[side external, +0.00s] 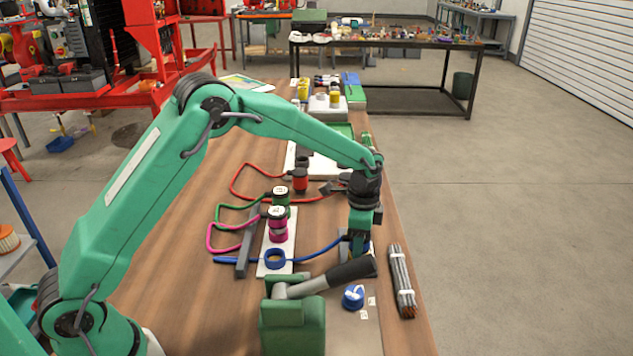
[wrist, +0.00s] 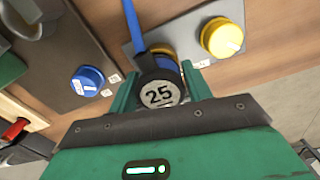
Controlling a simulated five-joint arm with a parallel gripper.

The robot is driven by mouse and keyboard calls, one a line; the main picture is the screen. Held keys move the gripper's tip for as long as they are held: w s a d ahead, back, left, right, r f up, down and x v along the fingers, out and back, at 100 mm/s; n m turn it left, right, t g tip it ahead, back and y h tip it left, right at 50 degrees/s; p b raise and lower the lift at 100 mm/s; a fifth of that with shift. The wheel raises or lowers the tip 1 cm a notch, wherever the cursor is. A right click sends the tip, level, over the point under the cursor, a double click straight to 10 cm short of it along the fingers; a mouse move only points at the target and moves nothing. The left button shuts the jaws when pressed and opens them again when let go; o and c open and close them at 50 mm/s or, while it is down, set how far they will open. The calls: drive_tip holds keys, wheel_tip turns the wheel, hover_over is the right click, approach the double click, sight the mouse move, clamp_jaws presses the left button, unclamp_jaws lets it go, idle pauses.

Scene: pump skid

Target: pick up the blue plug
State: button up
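The blue plug (wrist: 160,93) shows in the wrist view as a round black cap marked 25, with blue around it and a blue hose (wrist: 133,25) running away from it. My gripper (wrist: 159,72) has its two green fingers on either side of the plug. Whether they press on it is not clear. In the side view my gripper (side external: 357,242) points down at the right part of the wooden bench. There the plug is mostly hidden by my gripper, and the blue hose (side external: 315,256) leads to it from the left.
An empty blue ring socket (side external: 275,259) sits on a white plate to the left. A blue knob (side external: 353,297) is on the grey panel in front. A yellow cap (wrist: 222,37) stands beside the plug. Bundled grey rods (side external: 402,282) lie along the bench's right edge.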

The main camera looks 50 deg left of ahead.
drive_tip(key=c, duration=0.7)
drive_tip(key=shift+r, duration=0.2)
drive_tip(key=shift+r, duration=0.5)
drive_tip(key=r, duration=0.3)
drive_tip(key=shift+s+d+r, duration=0.1)
drive_tip(key=shift+d, duration=0.1)
drive_tip(key=s+d+r, duration=0.4)
drive_tip(key=s+d, duration=0.1)
drive_tip(key=s+d+r, duration=0.2)
drive_tip(key=d, duration=0.1)
drive_tip(key=shift+s+d+r, duration=0.2)
drive_tip(key=shift+s+r, duration=0.05)
drive_tip(key=shift+s, duration=0.05)
drive_tip(key=shift+a, duration=0.1)
drive_tip(key=s+a+n, duration=0.1)
drive_tip(key=s+a, duration=0.1)
drive_tip(key=a, duration=0.5)
drive_tip(key=s+a+f+n, duration=0.1)
drive_tip(key=s+a+n, duration=0.1)
drive_tip(key=a, duration=0.5)
drive_tip(key=s+a+f+n, duration=0.1)
drive_tip(key=s+a, duration=0.1)
drive_tip(key=a, duration=0.6)
drive_tip(key=shift+s, duration=0.2)
